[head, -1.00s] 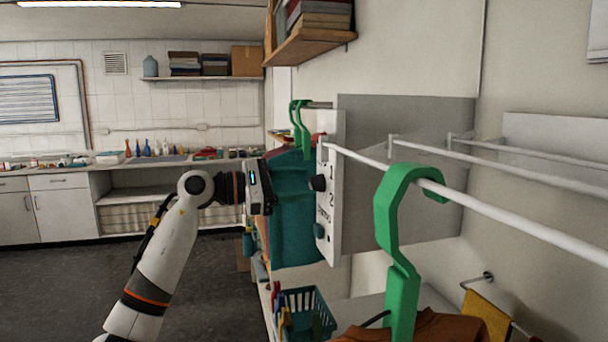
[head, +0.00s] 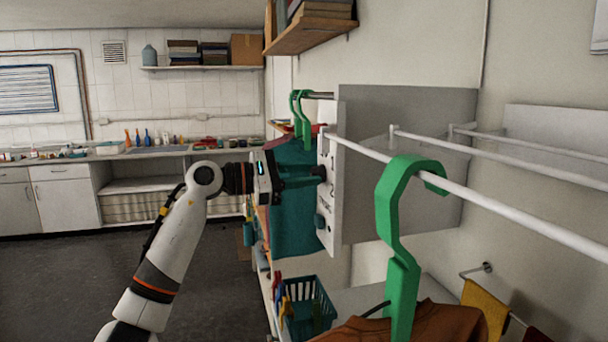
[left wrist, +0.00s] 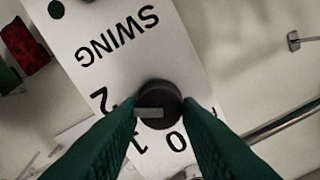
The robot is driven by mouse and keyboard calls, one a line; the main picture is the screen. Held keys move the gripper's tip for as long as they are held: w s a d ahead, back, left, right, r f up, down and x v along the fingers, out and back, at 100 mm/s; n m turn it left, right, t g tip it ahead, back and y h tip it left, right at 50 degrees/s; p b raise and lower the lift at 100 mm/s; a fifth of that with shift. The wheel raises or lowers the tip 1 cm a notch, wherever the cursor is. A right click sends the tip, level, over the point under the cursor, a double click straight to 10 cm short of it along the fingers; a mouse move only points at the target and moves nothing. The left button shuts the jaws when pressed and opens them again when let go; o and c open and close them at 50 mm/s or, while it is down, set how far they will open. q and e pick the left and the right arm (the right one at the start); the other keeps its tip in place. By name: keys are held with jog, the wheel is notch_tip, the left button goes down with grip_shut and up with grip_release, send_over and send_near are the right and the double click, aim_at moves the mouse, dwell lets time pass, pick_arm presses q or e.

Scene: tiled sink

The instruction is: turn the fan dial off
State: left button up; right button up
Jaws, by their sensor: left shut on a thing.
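The fan's control panel (head: 328,235) is a white plate seen edge-on in the head view, and its face (left wrist: 125,45) fills the middle of the left wrist view. It carries upside-down lettering "SWING" and the marks 0, 1 and 2. The black round fan dial (left wrist: 160,98) has a pale pointer bar aimed left in the wrist view, roughly towards the 2. My left gripper (head: 316,174) reaches the dial from the left in the head view. Its green fingers (left wrist: 160,112) are shut on the dial, one on each side. My right gripper is out of view.
A second, smaller knob (left wrist: 56,9) sits past "SWING". Teal cloth (head: 292,235) hangs behind my fingers. A teal basket (head: 308,303) stands below. Open floor lies left.

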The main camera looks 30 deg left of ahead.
pick_arm(q)
jog(key=n, duration=0.3)
jog(key=shift+p, duration=0.35)
jog(key=n+p, duration=0.1)
jog(key=n, duration=0.2)
jog(key=shift+a+r+n, duration=0.1)
jog(key=shift+n, duration=0.3)
jog(key=n+p, duration=0.1)
jog(key=n, duration=0.1)
jog(key=shift+n, duration=0.4)
jog(key=n+p, duration=0.2)
jog(key=n, duration=0.1)
jog(key=shift+w+n, duration=0.1)
jog(key=shift+n, duration=0.2)
jog(key=n+p, duration=0.5)
jog(key=n, duration=0.1)
jog(key=shift+a, duration=0.1)
jog(key=n+p, duration=0.3)
jog(key=shift+n, duration=0.3)
jog(key=shift+n+p, duration=0.4)
jog(key=shift+n, duration=0.1)
jog(key=shift+f, duration=0.2)
